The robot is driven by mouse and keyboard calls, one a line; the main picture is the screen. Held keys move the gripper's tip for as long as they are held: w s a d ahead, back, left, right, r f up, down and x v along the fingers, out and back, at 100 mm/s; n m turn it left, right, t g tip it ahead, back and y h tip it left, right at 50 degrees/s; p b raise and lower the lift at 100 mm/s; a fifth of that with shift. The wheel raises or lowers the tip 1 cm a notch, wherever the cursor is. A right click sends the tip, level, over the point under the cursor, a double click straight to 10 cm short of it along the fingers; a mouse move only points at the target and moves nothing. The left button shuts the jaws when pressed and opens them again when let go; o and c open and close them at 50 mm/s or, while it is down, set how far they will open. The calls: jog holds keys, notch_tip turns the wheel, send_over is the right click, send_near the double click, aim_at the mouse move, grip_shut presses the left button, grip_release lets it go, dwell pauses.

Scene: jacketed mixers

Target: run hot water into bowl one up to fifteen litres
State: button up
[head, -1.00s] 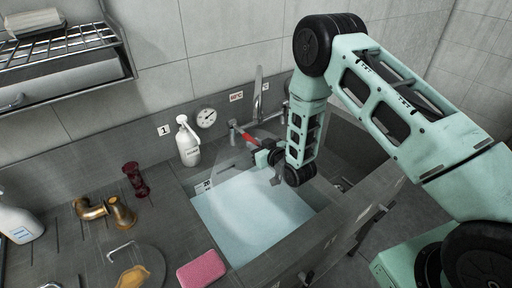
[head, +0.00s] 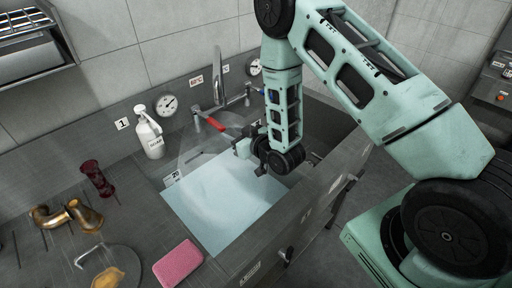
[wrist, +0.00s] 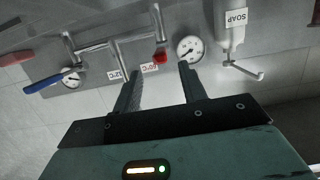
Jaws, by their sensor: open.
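Bowl one (head: 283,214) is the sunken basin beside the label 1 (head: 122,124). A pale blue, water-like surface (head: 222,205) fills much of it, by a level mark (head: 172,178) whose figures I cannot read surely. The red lever (head: 216,124) of the tap points toward my gripper (head: 240,148), which is over the basin. In the wrist view, the red lever's end (wrist: 160,57) shows between and beyond my open fingertips (wrist: 161,70), apparently not touching them. The blue lever (wrist: 48,82) is at left there. I cannot make out any running stream.
A soap bottle (head: 150,133) and a dial (head: 167,104) stand by the tap. A pink sponge (head: 178,264), brass elbow (head: 84,214) and dark red piece (head: 96,178) lie on the left counter. A rack (head: 28,40) hangs upper left.

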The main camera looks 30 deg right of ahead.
jog(key=v, duration=1)
jog(key=shift+s+p, duration=0.3)
jog(key=shift+s, duration=0.05)
jog(key=shift+d, duration=0.1)
dwell(1.0)
jog(key=s+a+r+n+g+b, duration=0.25)
jog(key=a+g, duration=0.45)
jog(key=a, duration=0.4)
jog(key=s+r+n+g+h+b, duration=0.1)
jog(key=s+r+g+h, duration=0.1)
jog(key=s, duration=0.9)
jog(key=s+r+g+h+b, duration=0.2)
jog(key=s+r+g, duration=0.3)
jog(key=s, duration=0.6)
jog(key=shift+a+r+n+g, duration=0.3)
jog(key=shift+a+r+n, duration=0.05)
jog(key=shift+a, duration=0.1)
